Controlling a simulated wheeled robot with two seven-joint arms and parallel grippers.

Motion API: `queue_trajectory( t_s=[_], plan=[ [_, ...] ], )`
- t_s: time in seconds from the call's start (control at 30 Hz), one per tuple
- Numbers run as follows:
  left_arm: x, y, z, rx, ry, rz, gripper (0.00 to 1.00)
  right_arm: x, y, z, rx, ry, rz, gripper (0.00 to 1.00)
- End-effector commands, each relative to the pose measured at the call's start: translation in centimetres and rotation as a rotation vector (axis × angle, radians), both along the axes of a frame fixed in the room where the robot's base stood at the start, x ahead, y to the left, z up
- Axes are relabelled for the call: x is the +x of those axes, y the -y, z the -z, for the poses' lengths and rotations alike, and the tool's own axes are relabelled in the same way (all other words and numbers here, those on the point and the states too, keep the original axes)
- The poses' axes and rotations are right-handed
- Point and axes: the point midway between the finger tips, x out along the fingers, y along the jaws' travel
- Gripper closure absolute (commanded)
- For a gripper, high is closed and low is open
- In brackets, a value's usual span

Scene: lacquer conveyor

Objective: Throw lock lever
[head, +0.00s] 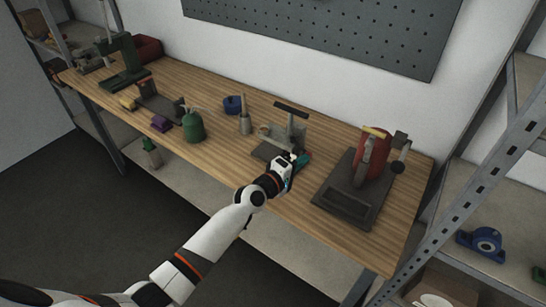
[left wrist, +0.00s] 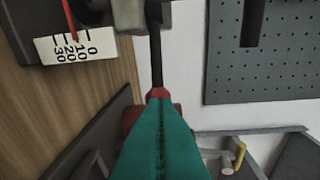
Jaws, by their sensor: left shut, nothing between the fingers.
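My left gripper (head: 300,160) is beside the front right of a grey bench device (head: 293,135) with a black crossbar on top. In the left wrist view the teal fingers of the gripper (left wrist: 158,102) are shut and empty. A black rod (left wrist: 156,62) with a red end (left wrist: 159,93) lines up with the fingertips; whether they touch it I cannot tell. A white scale plate (left wrist: 75,48) marked 0 to 30, with a red pointer (left wrist: 69,18), is at the upper left of that view. My right gripper is not in view.
A red machine (head: 374,160) stands on a dark base plate (head: 345,205) to the right. A metal cup (head: 245,125), a green can (head: 194,127) and a blue round item (head: 233,104) stand to the left. A pegboard (head: 340,30) hangs behind.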

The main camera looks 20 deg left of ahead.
Motion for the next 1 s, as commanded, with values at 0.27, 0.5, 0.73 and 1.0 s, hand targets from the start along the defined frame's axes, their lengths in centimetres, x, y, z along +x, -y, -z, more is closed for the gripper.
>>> queue_trajectory(
  t_s=[0.27,0.5,0.73,1.0],
  plan=[
    [1.1,1.7,0.1,-0.002,0.001,0.005,1.0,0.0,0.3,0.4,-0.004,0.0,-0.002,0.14],
    [1.8,2.4,0.0,-0.002,0.0,0.005,1.0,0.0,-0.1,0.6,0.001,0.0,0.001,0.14],
    [2.0,2.6,0.0,0.0,0.0,0.005,1.0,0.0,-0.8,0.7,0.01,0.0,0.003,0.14],
    [2.0,2.6,0.0,-0.002,0.0,0.005,1.0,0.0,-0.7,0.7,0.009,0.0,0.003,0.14]
  ],
)
